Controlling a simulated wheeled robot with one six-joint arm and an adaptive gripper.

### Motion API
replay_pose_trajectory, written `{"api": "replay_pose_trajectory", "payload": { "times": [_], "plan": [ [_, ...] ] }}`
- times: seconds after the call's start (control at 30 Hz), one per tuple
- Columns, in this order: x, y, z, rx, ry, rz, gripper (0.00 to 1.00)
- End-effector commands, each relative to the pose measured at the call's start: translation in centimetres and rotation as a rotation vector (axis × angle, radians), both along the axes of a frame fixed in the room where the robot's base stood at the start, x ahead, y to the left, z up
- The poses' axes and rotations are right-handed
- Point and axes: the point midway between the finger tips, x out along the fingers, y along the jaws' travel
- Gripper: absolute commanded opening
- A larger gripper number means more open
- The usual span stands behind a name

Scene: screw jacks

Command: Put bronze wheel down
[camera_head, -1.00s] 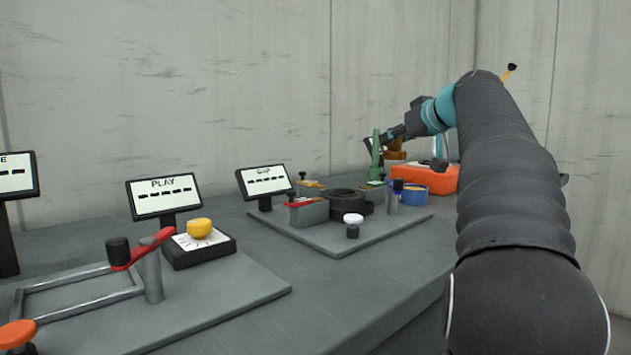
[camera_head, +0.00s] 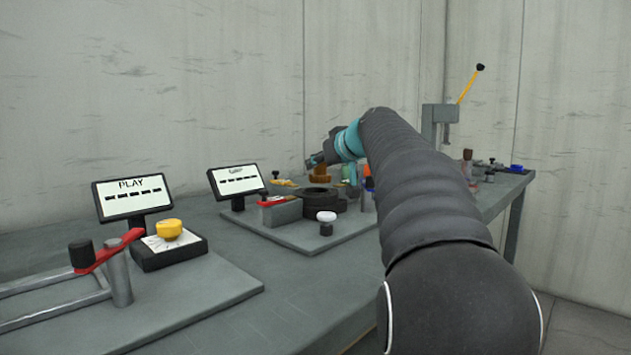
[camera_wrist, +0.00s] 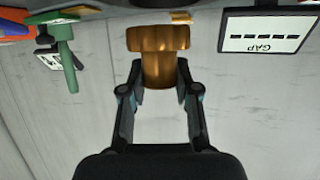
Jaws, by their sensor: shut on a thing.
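The bronze wheel (camera_wrist: 158,40) sits between the two fingers of my gripper (camera_wrist: 155,88) in the wrist view. My gripper is shut on it, with the fingers on either side of its narrower part. In the head view the bronze wheel (camera_head: 320,173) is a small brown shape at the end of my arm, behind the black ring-shaped part on the far board. My gripper (camera_head: 314,161) is small there and partly hidden by my arm. I cannot tell whether the wheel touches anything beneath it.
A green post (camera_wrist: 64,52) stands to one side in the wrist view. The GAP screen (camera_wrist: 265,32) is on the other side. The far board (camera_head: 305,232) holds a black ring (camera_head: 320,202) and a white knob (camera_head: 326,217). A grey press (camera_head: 440,122) with a yellow lever stands farther right.

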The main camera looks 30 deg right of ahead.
Motion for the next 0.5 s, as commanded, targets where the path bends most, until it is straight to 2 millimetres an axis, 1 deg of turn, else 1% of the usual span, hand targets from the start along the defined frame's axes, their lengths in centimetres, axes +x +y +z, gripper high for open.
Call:
{"api": "replay_pose_trajectory", "payload": {
  "times": [0.1,0.23,0.43,0.5],
  "plan": [
    [0.5,0.7,-0.3,0.0,-0.002,0.001,0.0],
    [0.6,0.7,-1.0,0.0,-0.002,-0.001,0.0],
    [0.6,0.7,-3.7,0.002,-0.001,-0.002,0.0],
    [0.6,0.7,-4.1,0.0,-0.002,-0.001,0.0]
  ]
}}
